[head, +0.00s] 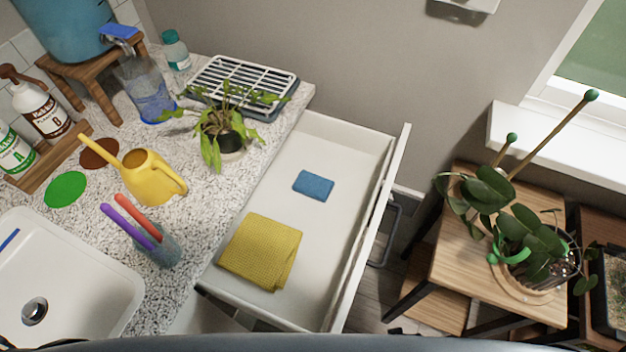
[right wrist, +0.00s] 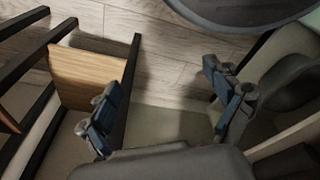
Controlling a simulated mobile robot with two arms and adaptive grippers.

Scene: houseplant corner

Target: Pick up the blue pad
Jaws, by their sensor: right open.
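The blue pad (head: 313,185) is a small rectangle lying flat in the open white drawer (head: 270,197). It lies toward the middle of the drawer, apart from a folded yellow cloth (head: 262,251) nearer the front. No gripper shows in the head view. My right gripper (right wrist: 169,116) shows in the right wrist view with its two fingers wide apart and nothing between them. It is over the wooden floor, and the pad is not in that view. My left gripper is not in view.
The speckled counter left of the drawer holds a yellow watering can (head: 148,177), a cup of colored sticks (head: 160,246), a potted plant (head: 228,137) and a rack (head: 242,83). A wooden stand (head: 470,262) with a staked plant stands right. The drawer's back half is clear.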

